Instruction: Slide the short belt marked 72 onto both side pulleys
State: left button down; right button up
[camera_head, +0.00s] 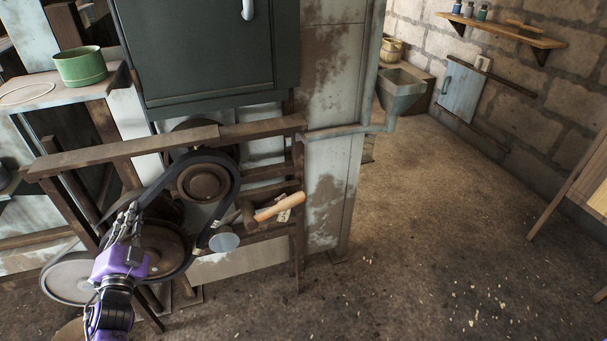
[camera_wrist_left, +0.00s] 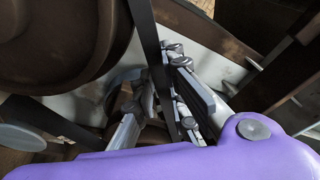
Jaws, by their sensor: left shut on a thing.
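A black belt (camera_head: 235,185) forms a long loop around the upper side pulley (camera_head: 203,183), a brown rusty disc, and runs down past the lower brown pulley (camera_head: 162,250). I cannot tell whether it is seated on either rim, and no 72 mark is legible. My left gripper (camera_head: 130,218), with its purple wrist, is shut on the left run of the belt, beside and in front of the lower pulley. In the left wrist view the belt (camera_wrist_left: 147,35) passes down between the fingers (camera_wrist_left: 163,100), next to a large brown pulley (camera_wrist_left: 50,45). My right gripper is not in view.
A wooden rail (camera_head: 125,150) crosses above the pulleys, under a dark green cabinet (camera_head: 205,50). A wooden-handled mallet (camera_head: 280,207) and a small pale disc (camera_head: 224,242) sit close at right. A grey disc (camera_head: 70,277) is at lower left. The floor at right is open.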

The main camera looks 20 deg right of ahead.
pick_arm(q)
jog(key=c, duration=1.7)
grip_release()
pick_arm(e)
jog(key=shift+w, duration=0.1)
pick_arm(q)
jog(key=p+v, duration=0.1)
jog(key=v, duration=0.6)
jog(key=r+p+v, duration=0.1)
jog(key=v, duration=0.6)
jog(key=d+p+v, duration=0.1)
jog(key=v, duration=0.6)
jog(key=shift+s+r, duration=0.2)
jog(key=shift+s, duration=0.4)
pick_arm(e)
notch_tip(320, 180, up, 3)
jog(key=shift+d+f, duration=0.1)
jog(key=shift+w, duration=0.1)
